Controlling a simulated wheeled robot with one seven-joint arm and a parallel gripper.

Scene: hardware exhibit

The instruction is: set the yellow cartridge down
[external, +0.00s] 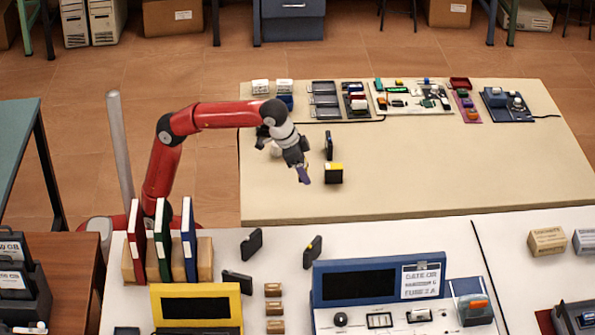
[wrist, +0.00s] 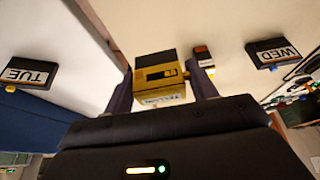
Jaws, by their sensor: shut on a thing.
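In the wrist view the yellow cartridge (wrist: 162,88), yellow with black parts and a pale printed label, sits between the two dark fingers of my gripper (wrist: 162,85), which is shut on it. In the external view my gripper (external: 304,176) points down over the beige table, tilted to the right. Whether the cartridge touches the table is unclear.
A black cassette marked WED (wrist: 272,52) stands on the beige table (external: 430,165); one marked TUE (wrist: 28,72) is on the white table. A small black piece with an orange stripe (wrist: 204,58) is right of the cartridge. Trays and boards line the back; the beige table's middle right is clear.

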